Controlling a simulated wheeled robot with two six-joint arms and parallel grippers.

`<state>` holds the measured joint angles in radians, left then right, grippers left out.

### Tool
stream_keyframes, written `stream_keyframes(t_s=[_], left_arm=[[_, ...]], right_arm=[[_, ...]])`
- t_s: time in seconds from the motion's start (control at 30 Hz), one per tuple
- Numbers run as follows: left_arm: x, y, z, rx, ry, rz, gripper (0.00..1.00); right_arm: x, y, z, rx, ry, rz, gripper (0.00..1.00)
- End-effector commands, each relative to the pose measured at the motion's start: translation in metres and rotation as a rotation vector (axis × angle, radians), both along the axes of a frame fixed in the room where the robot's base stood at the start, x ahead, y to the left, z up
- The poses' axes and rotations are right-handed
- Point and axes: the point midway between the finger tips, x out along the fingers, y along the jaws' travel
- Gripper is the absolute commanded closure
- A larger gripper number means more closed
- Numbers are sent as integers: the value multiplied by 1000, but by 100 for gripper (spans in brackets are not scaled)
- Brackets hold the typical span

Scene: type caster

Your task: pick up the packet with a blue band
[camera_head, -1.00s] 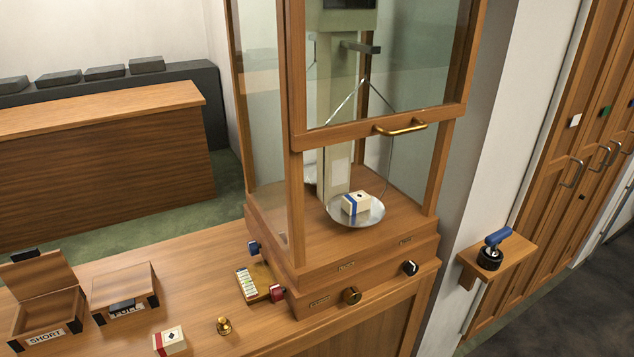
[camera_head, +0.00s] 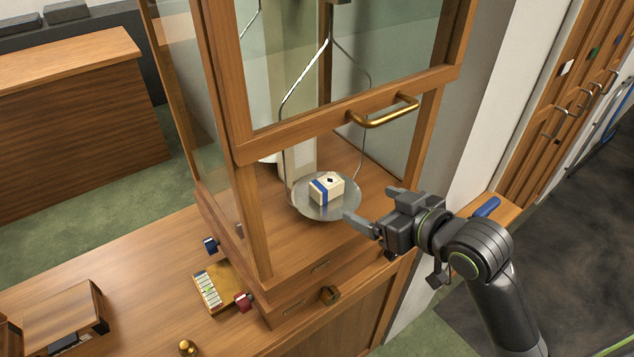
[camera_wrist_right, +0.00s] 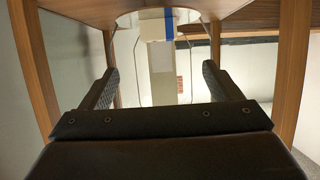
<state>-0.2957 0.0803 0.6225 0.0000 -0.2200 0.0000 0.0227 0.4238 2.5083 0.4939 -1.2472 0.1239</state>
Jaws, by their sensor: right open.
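The packet with a blue band (camera_head: 327,189), a small cream box with a dark mark on top, sits on the round metal pan (camera_head: 312,209) hanging inside the glass case. My right gripper (camera_head: 373,207) is open and empty, at the front right of the pan, with its fingers toward the case opening. A gap shows between the fingertips and the packet. In the right wrist view the packet (camera_wrist_right: 153,27) and its blue band are at the top, beyond and between the spread fingers. My left gripper is not in view.
The case's front sash is raised, with a brass handle (camera_head: 385,112) on its bottom rail above the opening. Wooden posts flank the opening. A tray of small weights (camera_head: 210,289), a brass weight (camera_head: 187,347) and a wooden box (camera_head: 65,318) are on the counter at left.

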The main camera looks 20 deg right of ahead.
Motion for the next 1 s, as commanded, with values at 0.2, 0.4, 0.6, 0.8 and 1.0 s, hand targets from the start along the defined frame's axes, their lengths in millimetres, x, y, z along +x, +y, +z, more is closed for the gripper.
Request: stream_keyframes(t_s=[0.2,0.4,0.6,0.8,1.0], left_arm=[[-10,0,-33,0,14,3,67],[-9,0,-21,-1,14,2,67],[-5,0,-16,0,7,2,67],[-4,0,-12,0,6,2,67],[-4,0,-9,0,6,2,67]], right_arm=[[18,6,-14,1,-3,0,15],[47,17,-20,9,4,-3,15],[78,29,-34,6,3,-2,15],[98,35,-43,2,2,-1,15],[106,38,-45,2,3,-2,15]])
